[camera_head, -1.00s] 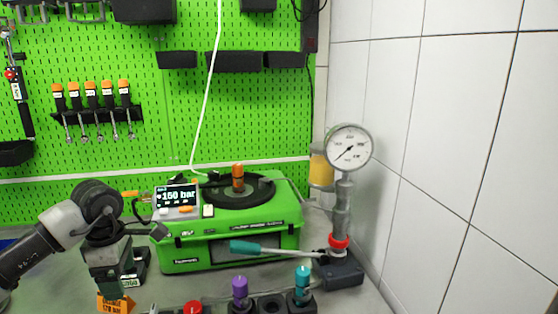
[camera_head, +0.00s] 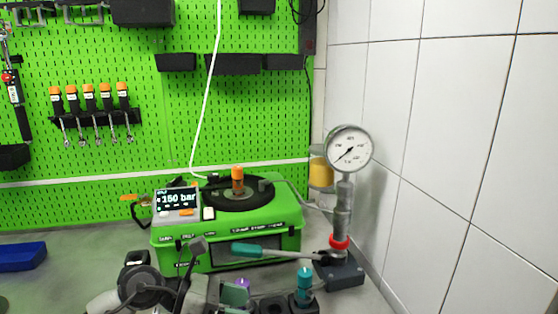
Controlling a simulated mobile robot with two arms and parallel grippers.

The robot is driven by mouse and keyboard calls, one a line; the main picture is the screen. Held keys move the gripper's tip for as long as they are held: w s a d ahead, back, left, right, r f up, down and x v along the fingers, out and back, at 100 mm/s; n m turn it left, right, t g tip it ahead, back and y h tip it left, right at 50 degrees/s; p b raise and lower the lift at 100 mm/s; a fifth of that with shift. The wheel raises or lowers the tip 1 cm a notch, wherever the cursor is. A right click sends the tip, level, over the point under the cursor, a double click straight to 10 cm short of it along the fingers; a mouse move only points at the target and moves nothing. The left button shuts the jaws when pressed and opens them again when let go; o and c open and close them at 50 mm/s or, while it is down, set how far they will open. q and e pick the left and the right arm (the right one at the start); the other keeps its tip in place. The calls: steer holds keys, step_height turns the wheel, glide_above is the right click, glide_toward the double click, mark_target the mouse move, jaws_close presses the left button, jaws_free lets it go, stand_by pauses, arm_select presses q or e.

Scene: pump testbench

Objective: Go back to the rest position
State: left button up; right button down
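My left arm reaches in at the bottom left. Its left gripper (camera_head: 198,262) is low in the picture, in front of the green test unit (camera_head: 170,257), and I cannot tell its finger opening. I see nothing clearly held in it. The test unit carries a screen reading 150 bar (camera_head: 177,201) and an orange-topped fitting (camera_head: 238,181). A lever with a teal handle (camera_head: 247,250) lies across the unit's front, apparently attached to the pump base (camera_head: 340,272) at the right. My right gripper is not in view.
A pressure gauge (camera_head: 349,150) stands on the pump, close to the tiled wall (camera_head: 460,150). A teal-topped piece (camera_head: 304,282) and a partly hidden purple one (camera_head: 243,284) stand at the front. A blue bin (camera_head: 22,256) is at the left. Bench between bin and unit looks clear.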

arm_select(q)
step_height(320, 180, up, 4)
steer(key=s+d+n+t+h, duration=0.1)
steer(key=d+n+t+h, duration=0.2)
steer(key=n+t+h, duration=0.3)
steer(key=a+f+n+t+y, duration=0.2)
steer(key=a+n+t+y, duration=0.4)
steer(key=n, duration=0.8)
steer(key=a+f+n+t+y, duration=0.2)
steer(key=a+n+t+y, duration=0.3)
steer(key=n+y, duration=0.6)
steer(key=s+a+f+n+g+y, duration=0.3)
steer(key=s+f+n, duration=0.1)
steer(key=f+n, duration=0.55)
steer(key=s+a+f+n+g, duration=0.1)
steer(key=s+f+n+g, duration=0.2)
steer(key=s+f+g, duration=0.5)
steer(key=s+a+f+n+g, duration=0.1)
steer(key=s+f+n+g, duration=0.25)
steer(key=s, duration=0.75)
step_height(320, 180, down, 24)
steer(key=g, duration=0.2)
steer(key=s+a+f, duration=0.3)
steer(key=s+f, duration=1.4)
steer(key=shift+f+g, duration=0.3)
steer(key=shift+g, duration=0.05)
